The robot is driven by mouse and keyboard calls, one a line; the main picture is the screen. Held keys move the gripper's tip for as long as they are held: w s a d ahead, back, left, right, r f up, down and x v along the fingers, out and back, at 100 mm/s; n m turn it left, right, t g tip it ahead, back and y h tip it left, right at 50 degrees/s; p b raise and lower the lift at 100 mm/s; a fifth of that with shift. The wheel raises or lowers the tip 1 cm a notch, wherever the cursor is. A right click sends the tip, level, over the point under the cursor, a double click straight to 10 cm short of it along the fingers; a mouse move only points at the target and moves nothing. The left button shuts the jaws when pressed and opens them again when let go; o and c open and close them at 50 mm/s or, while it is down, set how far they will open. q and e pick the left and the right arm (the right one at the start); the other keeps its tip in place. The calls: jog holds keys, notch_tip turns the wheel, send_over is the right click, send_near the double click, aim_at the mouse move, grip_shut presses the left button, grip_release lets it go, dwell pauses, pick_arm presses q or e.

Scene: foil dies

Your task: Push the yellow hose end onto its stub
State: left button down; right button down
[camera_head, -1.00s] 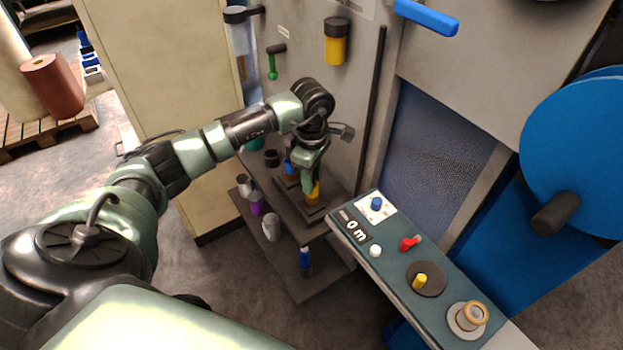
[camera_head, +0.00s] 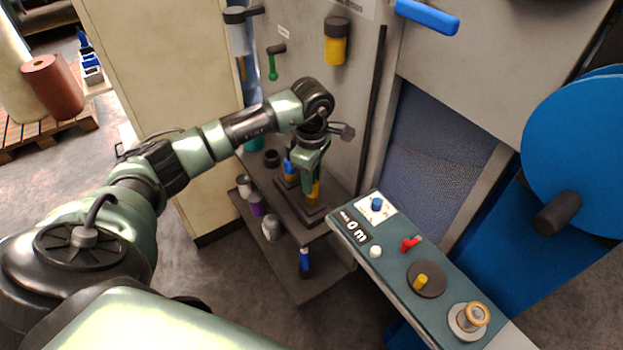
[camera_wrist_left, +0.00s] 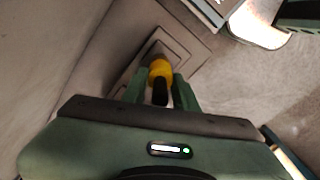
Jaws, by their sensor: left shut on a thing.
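The yellow hose end (camera_head: 314,189) is upright at the dark stepped block on the shelf. It also shows in the left wrist view (camera_wrist_left: 160,68), with a black part (camera_wrist_left: 160,92) on the near side of it between the fingers. My left gripper (camera_head: 308,184) points down and is shut on the yellow hose end. In the left wrist view my left gripper (camera_wrist_left: 160,88) has one green finger on each side of it. The stub is hidden, so I cannot tell how far the hose end sits on it. My right gripper is not in view.
A blue-topped piece (camera_head: 290,167) stands just behind left of the gripper. The grey machine wall (camera_head: 350,95) rises close behind. A control panel (camera_head: 393,238) with knobs lies to the right. Several small cups, one purple (camera_head: 256,206), stand on the lower shelf.

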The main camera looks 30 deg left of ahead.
pick_arm(q)
jog(key=shift+f+b, duration=0.55)
jog(key=shift+f, duration=0.05)
jog(key=c, duration=1)
grip_release()
notch_tip(320, 180, up, 7)
jog(key=shift+f+b, duration=0.2)
jog(key=shift+b, duration=0.65)
jog(key=shift+r, duration=0.65)
jog(key=shift+s+f, duration=0.1)
